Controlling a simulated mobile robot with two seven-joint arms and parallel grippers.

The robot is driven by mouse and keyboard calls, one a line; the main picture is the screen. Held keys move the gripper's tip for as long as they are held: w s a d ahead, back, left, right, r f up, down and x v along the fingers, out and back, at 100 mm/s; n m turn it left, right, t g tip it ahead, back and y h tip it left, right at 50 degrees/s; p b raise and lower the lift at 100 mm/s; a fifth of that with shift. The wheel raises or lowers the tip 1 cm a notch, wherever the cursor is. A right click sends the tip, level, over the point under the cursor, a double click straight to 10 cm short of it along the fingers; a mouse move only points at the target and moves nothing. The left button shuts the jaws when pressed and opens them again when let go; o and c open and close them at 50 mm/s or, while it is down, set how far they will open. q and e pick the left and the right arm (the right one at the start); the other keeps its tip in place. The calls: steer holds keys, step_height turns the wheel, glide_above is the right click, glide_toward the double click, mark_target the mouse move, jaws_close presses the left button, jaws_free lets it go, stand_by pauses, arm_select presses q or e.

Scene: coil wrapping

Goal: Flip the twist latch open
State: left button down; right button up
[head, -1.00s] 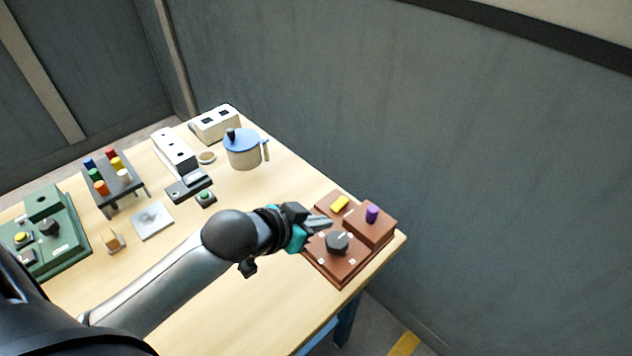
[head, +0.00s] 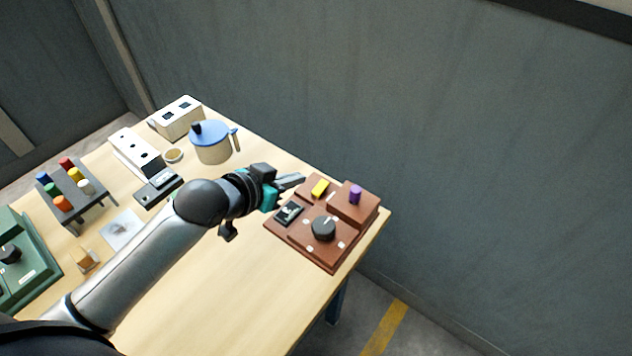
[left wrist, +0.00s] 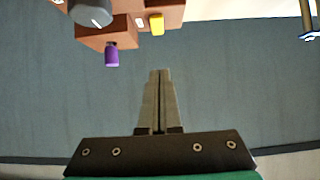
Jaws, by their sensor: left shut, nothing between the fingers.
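A brown control box (head: 328,259) sits at the right corner of the table. It carries a black round knob (head: 323,228) with a pale mark, a yellow piece (head: 320,188), a purple knob (head: 355,194) on a raised block, and a small dark switch plate (head: 289,212). Which of these is the twist latch I cannot tell for sure. My left gripper (head: 301,180) is shut and empty, its tips near the box's back left corner by the yellow piece. In the left wrist view the shut fingers (left wrist: 158,73) point toward the box, apart from the purple knob (left wrist: 111,54) and yellow piece (left wrist: 156,24).
A blue-lidded pot (head: 211,148), a white box (head: 178,118), a white-and-black device (head: 135,150) and a rack of coloured pegs (head: 75,202) stand farther left. A green box (head: 28,262) is at the left edge. The wall is behind the table.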

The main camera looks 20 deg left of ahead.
mark_target(324, 181)
arm_select(q)
steer(key=b+x, duration=0.1)
steer(key=x, duration=0.6)
steer(key=shift+f, duration=0.1)
steer(key=f, duration=0.1)
steer(key=w+f+b, duration=0.1)
steer(key=f, duration=0.1)
steer(key=shift+d+f, duration=0.1)
steer(key=shift+d, duration=0.1)
steer(key=shift+w+f, duration=0.15)
steer(key=shift+f, duration=0.35)
arm_select(e)
steer(key=shift+a+f, duration=0.2)
steer(key=shift+f, duration=0.4)
steer(key=shift+a+f, duration=0.2)
steer(key=shift+f, duration=0.35)
steer(key=shift+d, duration=0.15)
arm_select(q)
steer(key=p, duration=0.1)
steer(key=g+p, duration=0.1)
steer(key=shift+w+d+p, duration=0.15)
steer(key=shift+w+p, duration=0.1)
steer(key=shift+p, duration=0.05)
steer(key=shift+f+b, duration=0.3)
steer(key=shift+b, duration=0.1)
arm_select(e)
step_height(324, 181, up, 2)
steer(key=shift+w, duration=0.15)
